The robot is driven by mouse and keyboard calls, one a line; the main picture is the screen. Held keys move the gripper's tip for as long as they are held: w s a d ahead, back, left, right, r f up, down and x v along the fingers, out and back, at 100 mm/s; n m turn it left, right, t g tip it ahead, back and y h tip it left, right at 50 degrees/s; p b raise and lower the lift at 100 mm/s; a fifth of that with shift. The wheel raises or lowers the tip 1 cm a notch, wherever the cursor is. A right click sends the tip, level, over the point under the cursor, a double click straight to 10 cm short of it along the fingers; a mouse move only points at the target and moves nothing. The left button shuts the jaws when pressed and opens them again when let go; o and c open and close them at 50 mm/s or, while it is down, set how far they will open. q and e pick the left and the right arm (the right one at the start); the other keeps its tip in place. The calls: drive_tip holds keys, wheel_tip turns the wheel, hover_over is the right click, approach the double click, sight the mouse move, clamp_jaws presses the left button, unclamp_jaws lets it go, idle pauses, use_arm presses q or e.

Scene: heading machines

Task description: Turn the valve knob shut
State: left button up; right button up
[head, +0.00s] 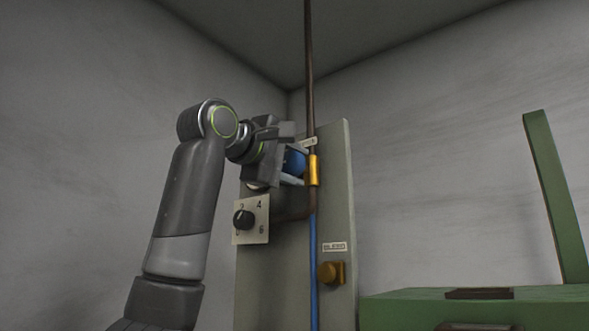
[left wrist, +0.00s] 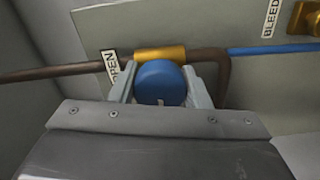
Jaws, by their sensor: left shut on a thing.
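The blue valve knob (left wrist: 160,84) sits in front of a brass valve body (left wrist: 160,54) on the pipe. My left gripper (left wrist: 160,92) is shut on the knob, with one finger on each side of it. In the head view the left gripper (head: 291,163) reaches the panel from the left, and part of the blue knob (head: 295,162) shows between its fingers next to the brass body (head: 313,170). The knob's far side is hidden. My right gripper is not in view.
The grey panel (head: 284,281) carries a numbered plate (head: 262,225) with a black dial (head: 243,220). A brass BLEED knob (head: 328,273) sits lower right. A brown pipe (head: 309,70) rises above the valve, and a blue pipe (head: 314,270) runs below. A green machine (head: 400,311) stands at right.

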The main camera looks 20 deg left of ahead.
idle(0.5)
use_arm(q)
drive_tip(key=o, duration=1)
drive_tip(key=shift+c, duration=0.2)
drive_tip(key=shift+s+a+f+b, duration=0.15)
drive_tip(key=shift+s+a+b, duration=0.05)
drive_tip(key=shift+s+b, duration=0.2)
drive_tip(key=b+v, duration=0.7)
drive_tip(key=v, duration=0.9)
drive_tip(key=shift+s+r, duration=0.2)
drive_tip(key=shift+s, duration=0.1)
